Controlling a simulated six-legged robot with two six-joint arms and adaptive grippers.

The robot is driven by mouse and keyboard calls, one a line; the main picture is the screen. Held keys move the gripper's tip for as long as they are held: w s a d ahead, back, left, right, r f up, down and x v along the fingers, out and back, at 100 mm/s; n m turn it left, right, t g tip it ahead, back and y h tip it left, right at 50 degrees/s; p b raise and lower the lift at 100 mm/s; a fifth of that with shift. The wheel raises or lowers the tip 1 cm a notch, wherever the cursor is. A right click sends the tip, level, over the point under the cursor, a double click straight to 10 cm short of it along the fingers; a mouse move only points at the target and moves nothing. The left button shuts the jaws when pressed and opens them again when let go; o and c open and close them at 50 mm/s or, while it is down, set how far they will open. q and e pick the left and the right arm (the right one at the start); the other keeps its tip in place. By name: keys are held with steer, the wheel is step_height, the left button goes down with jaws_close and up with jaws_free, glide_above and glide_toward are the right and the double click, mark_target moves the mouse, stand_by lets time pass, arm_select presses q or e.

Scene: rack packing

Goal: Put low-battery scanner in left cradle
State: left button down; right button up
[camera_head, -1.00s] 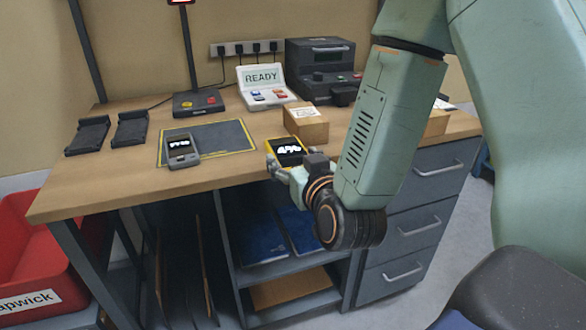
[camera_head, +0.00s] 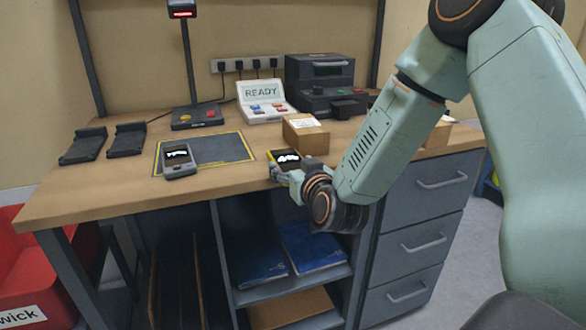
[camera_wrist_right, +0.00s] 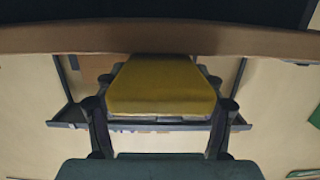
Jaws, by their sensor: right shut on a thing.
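A yellow-edged scanner (camera_head: 287,157) with a lit screen is at the table's front edge, right of the mat. Its screen figures are too blurred to read surely. My right gripper (camera_head: 280,174) is shut on this scanner; in the right wrist view the yellow body (camera_wrist_right: 160,88) sits between both fingers. I cannot tell whether it touches the table. A grey scanner (camera_head: 180,160) with a lit screen lies on the dark mat. The left cradle (camera_head: 83,146), black, stands at the table's left end and looks empty. Another black cradle (camera_head: 127,140) beside it also looks empty. My left gripper is not in view.
A cardboard box (camera_head: 305,135) stands just behind the held scanner. The yellow-bordered mat (camera_head: 222,150) lies between it and the cradles. A post base (camera_head: 196,117), a READY display (camera_head: 262,95) and a black machine (camera_head: 320,80) stand behind. A red bin (camera_head: 35,260) is at lower left.

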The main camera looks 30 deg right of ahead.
steer(key=shift+w+d+f, duration=0.15)
steer(key=shift+w+d, duration=0.05)
steer(key=shift+w, duration=0.15)
steer(key=shift+s+a, duration=0.15)
steer(key=shift+s, duration=0.05)
steer(key=o, duration=1.2)
steer(key=shift+w+f, duration=0.1)
steer(key=shift+f, duration=0.1)
steer(key=shift+o, duration=0.9)
steer(key=shift+r, duration=0.1)
